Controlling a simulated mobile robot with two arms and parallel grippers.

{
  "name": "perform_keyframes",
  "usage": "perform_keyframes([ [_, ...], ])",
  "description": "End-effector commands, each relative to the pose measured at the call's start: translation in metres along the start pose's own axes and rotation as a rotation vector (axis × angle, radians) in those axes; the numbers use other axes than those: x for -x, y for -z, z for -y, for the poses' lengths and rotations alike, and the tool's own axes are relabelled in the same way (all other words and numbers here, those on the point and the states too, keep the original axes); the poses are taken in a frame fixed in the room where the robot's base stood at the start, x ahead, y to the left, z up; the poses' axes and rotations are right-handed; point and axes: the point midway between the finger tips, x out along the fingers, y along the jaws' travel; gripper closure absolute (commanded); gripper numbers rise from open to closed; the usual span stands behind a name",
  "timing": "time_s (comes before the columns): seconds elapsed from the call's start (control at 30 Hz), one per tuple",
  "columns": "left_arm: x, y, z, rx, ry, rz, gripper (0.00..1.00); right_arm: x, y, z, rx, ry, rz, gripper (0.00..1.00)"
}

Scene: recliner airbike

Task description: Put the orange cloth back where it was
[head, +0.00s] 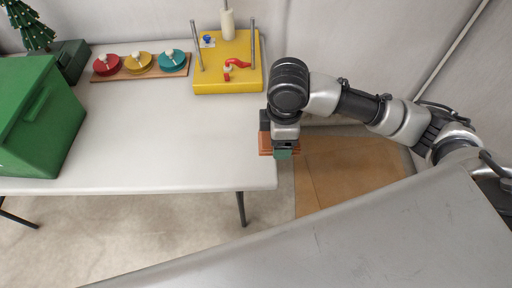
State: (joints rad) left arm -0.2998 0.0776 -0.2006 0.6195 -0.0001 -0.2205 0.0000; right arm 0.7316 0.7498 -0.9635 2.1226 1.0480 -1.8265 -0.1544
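A small green patch shows at the gripper's tip. The fingers are mostly hidden by the wrist, so I cannot tell whether they are shut on the orange-brown piece or only beside it. No other orange cloth can be made out. My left gripper is not in view.
The white table (165,135) has a clear middle. A green bin (40,120) stands at its left. A wooden board with red, yellow and teal discs (140,65) and a yellow board (230,70) with posts lie at the back. A brown panel (345,170) lies right of the table.

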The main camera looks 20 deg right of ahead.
Motion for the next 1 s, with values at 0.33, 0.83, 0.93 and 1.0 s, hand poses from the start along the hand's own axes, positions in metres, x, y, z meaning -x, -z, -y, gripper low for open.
perform_keyframes([
  [0.33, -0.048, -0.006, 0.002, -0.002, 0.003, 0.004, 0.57, -0.061, 0.011, -0.004, 0.681, 0.001, 0.000, 0.47],
  [0.83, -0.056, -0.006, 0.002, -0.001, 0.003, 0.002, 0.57, -0.107, 0.040, -0.068, 0.803, 0.002, 0.000, 0.47],
  [0.93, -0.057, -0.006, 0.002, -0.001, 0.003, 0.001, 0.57, -0.120, 0.048, -0.086, 0.803, 0.002, 0.000, 0.47],
  [1.0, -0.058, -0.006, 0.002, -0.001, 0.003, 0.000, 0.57, -0.127, 0.053, -0.097, 0.804, 0.001, 0.001, 0.47],
])
